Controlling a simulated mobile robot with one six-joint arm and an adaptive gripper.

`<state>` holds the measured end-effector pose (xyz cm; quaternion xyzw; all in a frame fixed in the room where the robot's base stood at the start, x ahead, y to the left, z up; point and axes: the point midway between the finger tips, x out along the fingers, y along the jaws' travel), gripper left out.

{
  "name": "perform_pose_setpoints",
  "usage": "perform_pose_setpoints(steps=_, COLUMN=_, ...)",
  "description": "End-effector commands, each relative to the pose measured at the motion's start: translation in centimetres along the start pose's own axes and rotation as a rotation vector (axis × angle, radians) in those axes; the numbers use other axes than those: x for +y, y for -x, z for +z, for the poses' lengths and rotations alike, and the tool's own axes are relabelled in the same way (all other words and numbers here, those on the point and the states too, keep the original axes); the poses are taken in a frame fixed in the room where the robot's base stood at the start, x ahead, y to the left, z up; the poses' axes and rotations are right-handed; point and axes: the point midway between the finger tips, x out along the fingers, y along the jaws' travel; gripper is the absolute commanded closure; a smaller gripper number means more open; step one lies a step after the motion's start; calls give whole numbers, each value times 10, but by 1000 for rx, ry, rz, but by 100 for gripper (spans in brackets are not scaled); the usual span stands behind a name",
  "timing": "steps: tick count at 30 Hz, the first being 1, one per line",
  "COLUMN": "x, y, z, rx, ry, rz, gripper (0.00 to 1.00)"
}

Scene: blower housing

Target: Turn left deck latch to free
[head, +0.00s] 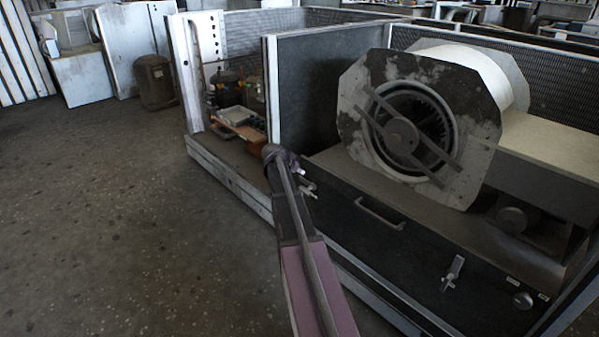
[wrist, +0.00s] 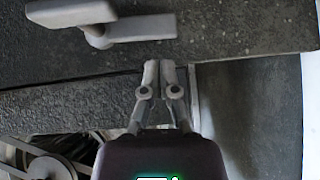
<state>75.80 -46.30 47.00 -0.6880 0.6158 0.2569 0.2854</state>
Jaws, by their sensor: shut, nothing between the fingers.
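The left deck latch (wrist: 140,28) shows at the top left of the wrist view as a grey flat lever with a short post, standing off the dark speckled panel. Its lever lies roughly level across that view. My gripper (wrist: 163,68) is shut and empty, its fingertips together below and to the right of the latch in that view, apart from it. In the head view my arm's end is at the left end of the dark front panel (head: 350,207); I cannot clearly tell the latch from the fingers there. A second latch (head: 452,272) sits farther right.
The blower housing (head: 420,125) stands above the panel on the deck. A bar handle (head: 379,214) and a round knob (head: 522,300) stick out of the front. An upright partition (head: 310,88) rises behind my arm's end. Open floor (head: 120,220) lies to the left.

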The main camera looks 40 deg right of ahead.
Motion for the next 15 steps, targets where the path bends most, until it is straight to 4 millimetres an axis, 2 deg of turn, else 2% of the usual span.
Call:
perform_pose_setpoints(steps=6, x=0, y=17, z=-17, rx=0, ry=0, rz=0, gripper=100)
perform_pose_setpoints(steps=15, x=0, y=53, z=-16, rx=0, ry=1, rz=0, gripper=100)
